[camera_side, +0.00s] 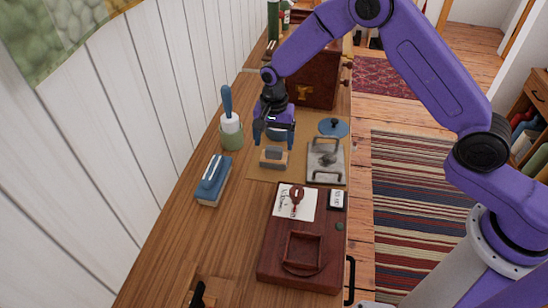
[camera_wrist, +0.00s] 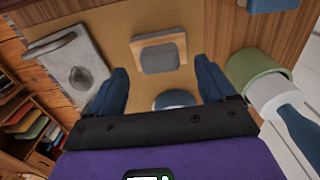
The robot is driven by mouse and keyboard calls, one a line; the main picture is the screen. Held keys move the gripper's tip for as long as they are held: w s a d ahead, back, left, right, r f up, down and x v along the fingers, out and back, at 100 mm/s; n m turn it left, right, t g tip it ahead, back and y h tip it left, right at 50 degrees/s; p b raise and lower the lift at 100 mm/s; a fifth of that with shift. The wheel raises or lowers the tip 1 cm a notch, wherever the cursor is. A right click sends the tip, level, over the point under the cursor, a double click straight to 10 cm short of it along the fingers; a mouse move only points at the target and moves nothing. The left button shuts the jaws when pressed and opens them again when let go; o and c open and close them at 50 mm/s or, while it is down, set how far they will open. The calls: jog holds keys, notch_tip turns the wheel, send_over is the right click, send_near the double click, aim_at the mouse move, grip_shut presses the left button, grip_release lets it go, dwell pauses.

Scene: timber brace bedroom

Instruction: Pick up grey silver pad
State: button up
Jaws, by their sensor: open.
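A silver-grey rectangular pad (camera_side: 325,158) with raised handle-like bars lies on a tan mat (camera_side: 262,177). It also shows at the left of the wrist view (camera_wrist: 85,75), with a dark spot on its face. A smaller grey-topped block with a tan base (camera_side: 273,157) lies beside it; in the wrist view this block (camera_wrist: 160,52) sits just ahead of the fingertips. I cannot tell for certain which one is the grey silver pad. My gripper (camera_side: 274,133) is open and empty above the mat (camera_wrist: 115,28), nearer the small block; its fingers (camera_wrist: 160,67) straddle no object clearly.
A green pot with a blue-handled brush (camera_side: 231,130) stands left of my gripper. A blue-topped brush (camera_side: 213,180) lies nearer. A round blue lid (camera_side: 333,127) and brown case (camera_side: 315,78) are behind. A dark red board (camera_side: 265,250) with small items is in front.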

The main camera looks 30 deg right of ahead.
aim_at(274, 148)
jog(key=shift+f, duration=1.95)
jog(key=c, duration=1.1)
jog(key=shift+r, duration=0.1)
jog(key=shift+r, duration=0.55)
notch_tip(274, 148, up, 2)
jog(key=shift+r, duration=0.1)
jog(key=s+d+r, duration=0.4)
jog(key=s+r, duration=0.5)
jog(key=s, duration=0.4)
jog(key=shift+s+d+r, duration=0.2)
jog(key=shift+r, duration=0.1)
